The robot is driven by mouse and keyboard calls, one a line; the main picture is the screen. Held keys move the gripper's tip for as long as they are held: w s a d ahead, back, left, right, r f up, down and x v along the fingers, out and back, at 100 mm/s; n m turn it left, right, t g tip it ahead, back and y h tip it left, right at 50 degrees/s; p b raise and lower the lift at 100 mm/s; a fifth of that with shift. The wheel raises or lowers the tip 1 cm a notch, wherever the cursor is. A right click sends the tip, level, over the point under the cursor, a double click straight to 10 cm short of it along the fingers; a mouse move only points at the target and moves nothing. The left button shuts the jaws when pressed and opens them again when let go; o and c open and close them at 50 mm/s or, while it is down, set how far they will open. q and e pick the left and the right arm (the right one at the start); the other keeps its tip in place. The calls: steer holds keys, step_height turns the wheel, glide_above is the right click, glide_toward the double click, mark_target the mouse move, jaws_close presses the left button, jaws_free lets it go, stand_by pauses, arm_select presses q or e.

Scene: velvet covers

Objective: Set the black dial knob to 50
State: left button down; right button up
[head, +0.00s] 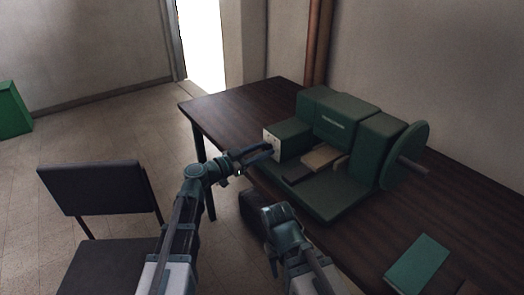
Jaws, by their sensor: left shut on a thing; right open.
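A dark green machine (333,118) stands on the brown table. Its small pale panel (270,143) faces left, towards my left gripper (268,150). My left gripper is shut at this panel, on the black dial knob, which is hidden by the fingers or too small to make out. The dial's marks and setting cannot be read from here. My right gripper (274,243) is open and low at the table's near edge, away from the machine, and seems to hold nothing; its fingers are hard to see.
The dark wooden table (225,100) has bare surface behind and right of the machine. A round green wheel (410,150) sticks out at the machine's right end. A green book-like slab (417,262) lies at front right. A black chair (100,188) stands on the left.

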arm_select(q)
steer(key=shift+s+f, duration=0.1)
stand_by(0.3)
steer(key=c, duration=0.5)
jaws_free()
steer(key=v, duration=1.3)
steer(key=shift+s+a, duration=0.2)
steer(key=shift+a, duration=0.15)
steer(key=shift+d, duration=0.1)
